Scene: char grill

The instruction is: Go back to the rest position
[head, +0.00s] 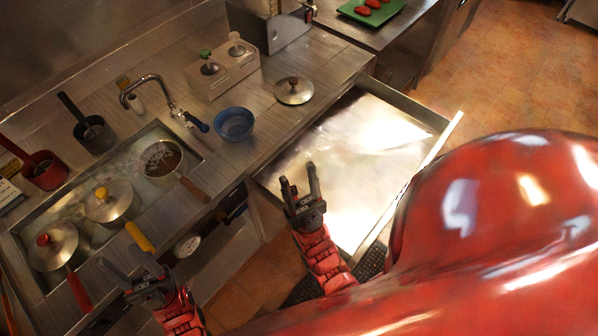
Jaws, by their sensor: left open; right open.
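My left gripper (133,281) is at the lower left, in front of the sink unit with the pots, near the yellow-handled pot. Its jaws are open and nothing shows between them. My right gripper (300,182) is in the middle of the view, over the flat metal surface (375,150) that extends out from the counter. Its fingers point up in the picture, are open, and hold nothing. Both red arms come in from the bottom.
Pots with lids (108,202) and an open pan (162,158) sit in the recessed unit at left. A blue bowl (234,124) and a loose lid (293,91) rest on the counter. A green tray (371,10) with red items lies at the top. Tiled floor is clear at upper right.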

